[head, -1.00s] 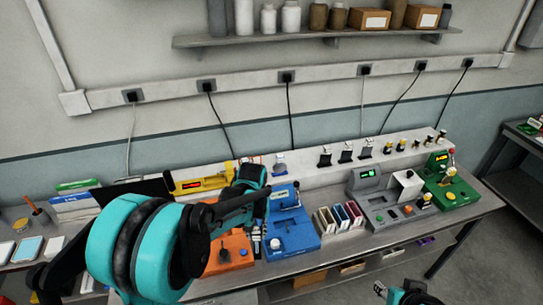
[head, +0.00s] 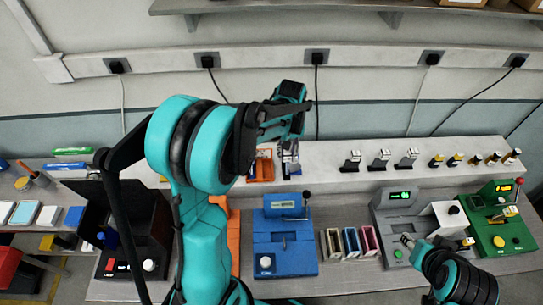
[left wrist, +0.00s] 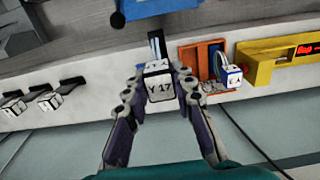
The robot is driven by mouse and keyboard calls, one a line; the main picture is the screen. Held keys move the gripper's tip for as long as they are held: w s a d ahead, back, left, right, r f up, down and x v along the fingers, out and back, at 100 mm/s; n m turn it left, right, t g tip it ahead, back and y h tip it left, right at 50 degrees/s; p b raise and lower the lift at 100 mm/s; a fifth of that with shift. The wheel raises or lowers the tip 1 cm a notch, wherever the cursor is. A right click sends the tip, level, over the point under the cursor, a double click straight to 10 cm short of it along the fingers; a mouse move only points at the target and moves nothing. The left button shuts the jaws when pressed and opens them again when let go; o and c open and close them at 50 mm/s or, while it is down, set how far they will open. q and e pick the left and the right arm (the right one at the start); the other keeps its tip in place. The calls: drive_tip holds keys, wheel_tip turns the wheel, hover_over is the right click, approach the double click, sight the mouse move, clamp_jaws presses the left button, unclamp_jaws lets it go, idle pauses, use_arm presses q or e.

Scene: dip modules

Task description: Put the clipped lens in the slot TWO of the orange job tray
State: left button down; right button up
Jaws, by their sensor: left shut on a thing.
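My left gripper (head: 291,143) is over the pale back ledge, right of the orange tray (head: 261,166). In the left wrist view my left gripper (left wrist: 160,97) is shut on a dark clip with a white block (left wrist: 158,88) marked "Y 17". The lens itself is not clear to see. The orange tray (left wrist: 188,58) with a blue panel is just right of the block there. Its slot labels cannot be read. My right gripper (head: 407,241) is by the grey machine; its fingers are too small to judge.
A blue machine (head: 285,245) stands in front of the ledge, with a grey machine (head: 385,205) and a green one (head: 500,235) to the right. Several black clips (head: 380,160) stand along the ledge. A yellow device (left wrist: 280,58) is beyond the tray in the wrist view.

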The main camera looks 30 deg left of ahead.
use_arm(q)
drive_tip(key=w+a+f+p, duration=0.1)
drive_tip(key=w+a+f, duration=0.1)
drive_tip(key=a+f, duration=0.7)
drive_tip(key=shift+w+a+f, duration=0.2)
drive_tip(key=shift+w+f, duration=0.2)
drive_tip(key=shift+f, duration=0.2)
drive_tip(key=c, duration=1.3)
unclamp_jaws()
drive_tip(key=shift+o, duration=0.2)
drive_tip(key=shift+r, duration=0.15)
